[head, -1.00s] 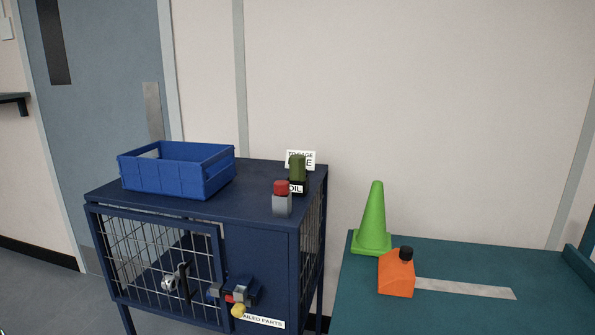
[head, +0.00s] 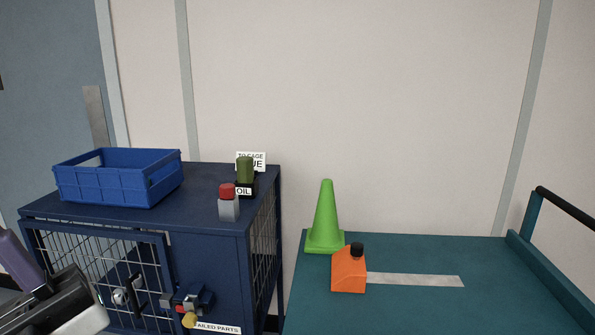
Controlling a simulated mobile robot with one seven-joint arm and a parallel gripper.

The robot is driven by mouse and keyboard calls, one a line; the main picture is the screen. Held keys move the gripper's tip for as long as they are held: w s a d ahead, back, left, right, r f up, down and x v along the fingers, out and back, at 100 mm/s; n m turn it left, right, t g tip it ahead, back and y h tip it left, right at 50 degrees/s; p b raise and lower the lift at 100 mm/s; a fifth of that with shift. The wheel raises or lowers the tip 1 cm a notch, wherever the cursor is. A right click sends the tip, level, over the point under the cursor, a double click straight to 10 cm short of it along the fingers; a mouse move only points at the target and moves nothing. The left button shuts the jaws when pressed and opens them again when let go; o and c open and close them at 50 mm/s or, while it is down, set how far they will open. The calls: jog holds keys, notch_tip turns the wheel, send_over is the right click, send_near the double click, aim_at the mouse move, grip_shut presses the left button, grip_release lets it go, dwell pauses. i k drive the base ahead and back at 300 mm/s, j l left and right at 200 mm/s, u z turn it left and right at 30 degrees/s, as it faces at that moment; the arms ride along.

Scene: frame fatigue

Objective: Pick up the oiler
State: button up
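A dark green cylinder (head: 245,170) stands upright in a black holder (head: 244,190) labelled "OIL", near the back right of the blue cage cabinet's top. An orange container (head: 348,272) with a black cap stands on the teal surface at right.
The cabinet top (head: 110,215) also bears a blue crate (head: 118,190), a grey block with a red top (head: 229,206) and a white sign (head: 258,157). A green cone (head: 325,220) stands behind the orange container. The teal surface (head: 420,312) is clear at front right.

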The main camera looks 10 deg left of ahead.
aim_at(244, 164)
jog(key=j+z, duration=0.3)
jog(key=j, duration=0.15)
jog(key=j+z, duration=0.35)
jog(key=j, duration=0.15)
jog(key=j+z, duration=0.1)
jog(key=j, duration=0.4)
jog(key=k+j+z, duration=0.15)
jog(key=j, duration=0.35)
jog(key=i, duration=0.05)
